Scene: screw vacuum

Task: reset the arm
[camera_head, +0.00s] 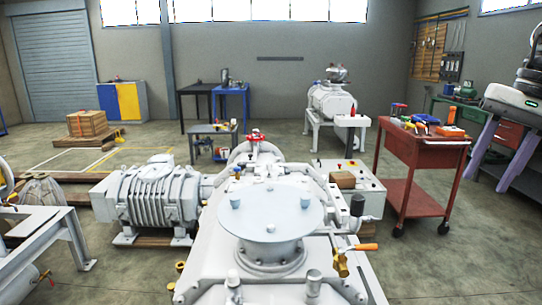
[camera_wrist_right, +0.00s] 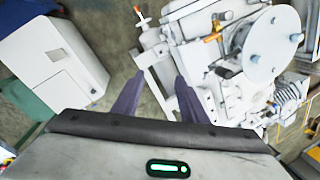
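My right gripper (camera_head: 487,184) hangs at the right edge of the head view, its two purple fingers pointing down and apart, with nothing between them. The large pale vacuum machine (camera_head: 215,265) stands in front of me, well to the left of the gripper. Its round top plate (camera_head: 268,212) carries several blue-grey screws. The plate also shows in the right wrist view (camera_wrist_right: 272,45). My left gripper is not in view.
A red tool cart (camera_head: 425,150) with tools on top stands behind and left of the right gripper. A brass valve with an orange handle (camera_head: 365,247) sticks out from the machine's right side. A white box (camera_wrist_right: 55,60) shows in the wrist view. Floor at the lower right is clear.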

